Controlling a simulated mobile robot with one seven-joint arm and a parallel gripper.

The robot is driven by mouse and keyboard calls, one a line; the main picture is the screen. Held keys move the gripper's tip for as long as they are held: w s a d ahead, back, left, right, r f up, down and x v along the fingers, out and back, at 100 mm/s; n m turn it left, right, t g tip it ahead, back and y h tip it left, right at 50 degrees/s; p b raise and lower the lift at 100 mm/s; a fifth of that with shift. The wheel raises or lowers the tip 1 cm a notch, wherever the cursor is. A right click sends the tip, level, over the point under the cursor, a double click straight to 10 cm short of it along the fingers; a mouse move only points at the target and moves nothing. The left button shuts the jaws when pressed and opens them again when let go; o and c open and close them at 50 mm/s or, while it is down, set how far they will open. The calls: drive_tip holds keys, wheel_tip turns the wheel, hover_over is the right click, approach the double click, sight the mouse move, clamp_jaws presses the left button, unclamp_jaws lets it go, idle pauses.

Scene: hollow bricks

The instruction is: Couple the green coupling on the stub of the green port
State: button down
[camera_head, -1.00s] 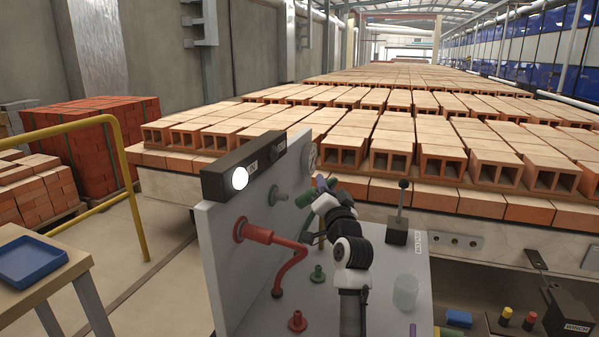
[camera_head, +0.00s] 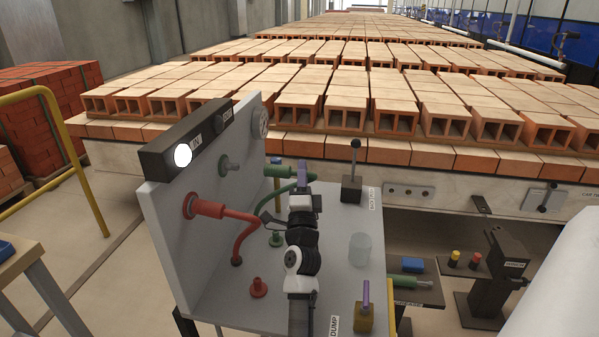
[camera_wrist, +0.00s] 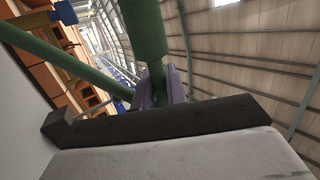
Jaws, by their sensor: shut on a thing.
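The green coupling (camera_head: 278,172) points left toward the upright grey panel (camera_head: 170,235) in the head view. My gripper (camera_head: 304,174), with purple fingers, is shut on its right end. The green port's grey-green stub (camera_head: 232,164) sticks out of the panel to the left of the coupling, with a visible gap between them. A green hose (camera_head: 262,212) runs from the coupling down toward the bench. In the wrist view the coupling (camera_wrist: 145,28) extends upward from my purple fingers (camera_wrist: 160,90). The stub is not clearly visible there.
A red coupling (camera_head: 208,208) sits on the red port below left, its hose curving to the bench. A lever box (camera_head: 351,185) and clear cup (camera_head: 360,248) stand to the right.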

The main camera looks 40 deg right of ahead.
sight(279, 177)
drive_tip(key=shift+w+a+r, duration=0.1)
drive_tip(key=shift+w+a, duration=0.1)
drive_tip(key=shift+w+a+p, duration=0.75)
drive_tip(key=shift+w+a, duration=0.05)
drive_tip(key=shift+w, duration=0.1)
drive_tip(key=shift+w+a+p, duration=0.6)
drive_tip(key=shift+w+a, duration=0.25)
drive_tip(key=shift+w, duration=0.15)
drive_tip(key=shift+a+b, duration=0.1)
drive_tip(key=shift+b, duration=0.25)
idle(0.5)
drive_tip(key=shift+w+a+p, duration=1.05)
drive_tip(key=shift+w+a, duration=0.4)
drive_tip(key=shift+w, duration=0.3)
drive_tip(key=c, duration=1.3)
unclamp_jaws()
drive_tip(key=shift+c, duration=0.2)
